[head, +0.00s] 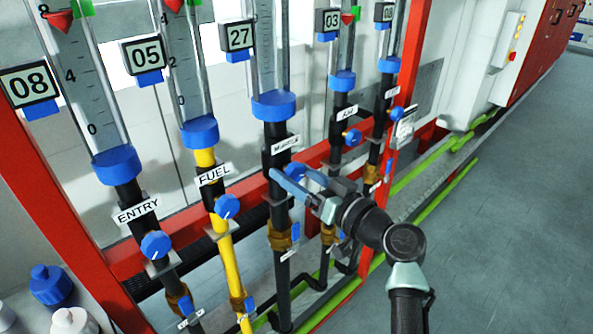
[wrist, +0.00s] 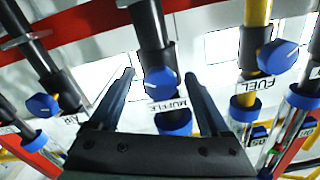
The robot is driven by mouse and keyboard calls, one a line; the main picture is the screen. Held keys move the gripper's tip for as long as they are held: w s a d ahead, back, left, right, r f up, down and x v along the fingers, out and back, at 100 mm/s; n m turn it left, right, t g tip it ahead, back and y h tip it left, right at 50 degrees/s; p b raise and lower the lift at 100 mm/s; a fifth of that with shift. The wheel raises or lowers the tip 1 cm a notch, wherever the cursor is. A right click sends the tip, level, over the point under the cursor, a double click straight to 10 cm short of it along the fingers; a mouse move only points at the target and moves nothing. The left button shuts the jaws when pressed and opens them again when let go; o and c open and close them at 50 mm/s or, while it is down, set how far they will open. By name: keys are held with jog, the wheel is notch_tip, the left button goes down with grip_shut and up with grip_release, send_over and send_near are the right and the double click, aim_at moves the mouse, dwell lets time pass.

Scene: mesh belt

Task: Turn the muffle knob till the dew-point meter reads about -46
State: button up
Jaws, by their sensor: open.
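The blue muffle knob (head: 296,170) is on the dark middle pipe, below the white muffle label (head: 286,144); my gripper partly hides it in the head view. In the wrist view the knob (wrist: 160,80), with a white pointer line, lies between my fingers, the upside-down label (wrist: 169,105) beside it. My gripper (head: 290,172) is open, one finger on each side of the knob. A gap shows between each finger and the knob in the wrist view; depth is hard to judge. I cannot make out a dew-point meter in either view.
The entry knob (head: 156,245) and fuel knob (head: 227,206) are to the left, the air knob (head: 352,137) to the right. Grey floor (head: 500,220) at right is clear.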

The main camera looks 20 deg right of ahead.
grip_shut()
dwell(0.5)
jog(key=shift+f+m, duration=0.1)
jog(key=shift+m, duration=0.2)
jog(key=m+b, duration=0.1)
jog(key=m, duration=0.1)
jog(key=shift+a+m, duration=0.1)
jog(key=shift+m, duration=0.3)
jog(key=shift+m+p, duration=0.3)
jog(key=shift+m, duration=1.9)
grip_release()
